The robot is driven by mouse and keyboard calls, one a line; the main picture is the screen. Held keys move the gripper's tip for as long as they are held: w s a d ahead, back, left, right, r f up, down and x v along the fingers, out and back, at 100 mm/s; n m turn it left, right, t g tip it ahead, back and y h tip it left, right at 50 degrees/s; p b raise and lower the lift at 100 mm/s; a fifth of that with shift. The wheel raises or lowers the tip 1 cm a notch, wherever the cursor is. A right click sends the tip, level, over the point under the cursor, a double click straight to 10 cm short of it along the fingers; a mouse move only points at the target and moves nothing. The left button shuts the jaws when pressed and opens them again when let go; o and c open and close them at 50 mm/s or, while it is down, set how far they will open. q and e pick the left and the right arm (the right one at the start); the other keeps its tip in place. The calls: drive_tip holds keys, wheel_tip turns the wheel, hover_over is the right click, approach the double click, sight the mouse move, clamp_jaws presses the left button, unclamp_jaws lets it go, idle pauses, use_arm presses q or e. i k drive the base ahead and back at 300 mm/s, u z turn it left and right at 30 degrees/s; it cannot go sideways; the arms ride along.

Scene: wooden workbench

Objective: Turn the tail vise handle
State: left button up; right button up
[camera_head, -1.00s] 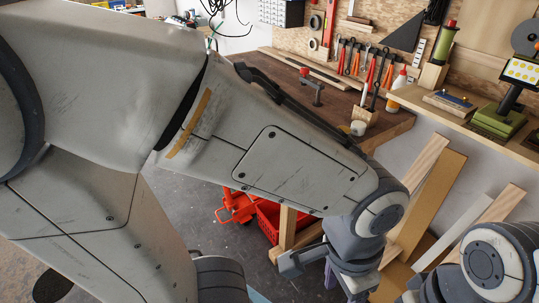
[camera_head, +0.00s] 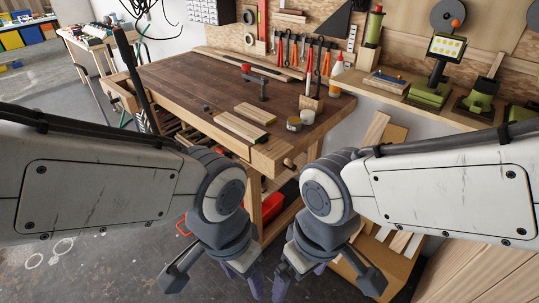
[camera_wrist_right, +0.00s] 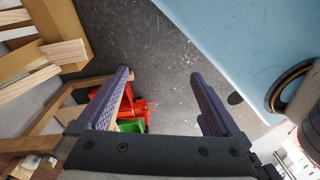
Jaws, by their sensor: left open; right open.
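The wooden workbench (camera_head: 200,85) stands ahead of me in the head view.
Leaning boards (camera_head: 376,130) stand right of the bench. A red crate (camera_wrist_right: 104,100) is below my right gripper.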

sight(287, 163)
drive_tip(key=k, duration=0.5)
drive_tip(key=z, duration=1.5)
drive_tip(key=i, duration=1.25)
drive_tip(key=u, duration=1.95)
